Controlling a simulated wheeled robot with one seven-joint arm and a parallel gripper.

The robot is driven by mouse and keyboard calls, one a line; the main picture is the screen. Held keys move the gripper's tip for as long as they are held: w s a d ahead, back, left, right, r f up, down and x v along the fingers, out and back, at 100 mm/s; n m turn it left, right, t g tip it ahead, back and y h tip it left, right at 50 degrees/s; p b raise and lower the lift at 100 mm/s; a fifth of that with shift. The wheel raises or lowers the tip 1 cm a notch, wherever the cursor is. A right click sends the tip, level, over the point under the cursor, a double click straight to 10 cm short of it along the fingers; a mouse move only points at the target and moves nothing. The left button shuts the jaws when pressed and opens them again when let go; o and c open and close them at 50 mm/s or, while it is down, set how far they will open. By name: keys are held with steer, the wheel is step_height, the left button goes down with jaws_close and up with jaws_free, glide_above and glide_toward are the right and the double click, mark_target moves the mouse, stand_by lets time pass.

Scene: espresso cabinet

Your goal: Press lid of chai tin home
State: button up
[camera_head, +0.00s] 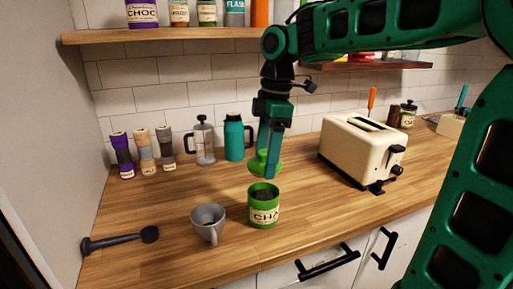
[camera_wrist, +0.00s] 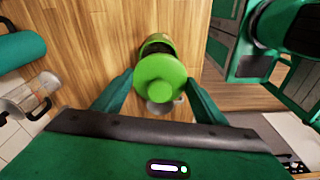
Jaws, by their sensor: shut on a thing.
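The chai tin (camera_head: 264,208) is green with a cream label and stands upright and open on the wooden counter, dark contents showing inside. My gripper (camera_head: 268,170) is above the tin, pointing down, shut on the green lid (camera_head: 262,164). The lid is apart from the tin, a little above its rim. In the wrist view the round lid (camera_wrist: 160,84) sits between my two fingers (camera_wrist: 158,92) and hides much of the tin (camera_wrist: 157,43) behind it.
A grey mug (camera_head: 208,221) stands close left of the tin, and a black portafilter-like tool (camera_head: 120,240) lies further left. A cream toaster (camera_head: 361,150) stands to the right. A teal flask (camera_head: 234,138) and a French press (camera_head: 204,143) stand behind. The counter right of the tin is clear.

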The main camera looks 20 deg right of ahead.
steer(key=shift+w, duration=0.2)
steer(key=shift+w+a+f, duration=0.1)
steer(key=shift+f, duration=3.05)
steer(key=shift+f, duration=0.15)
steer(key=o, duration=1.4)
steer(key=shift+o, duration=0.2)
steer(key=shift+r, duration=3.55)
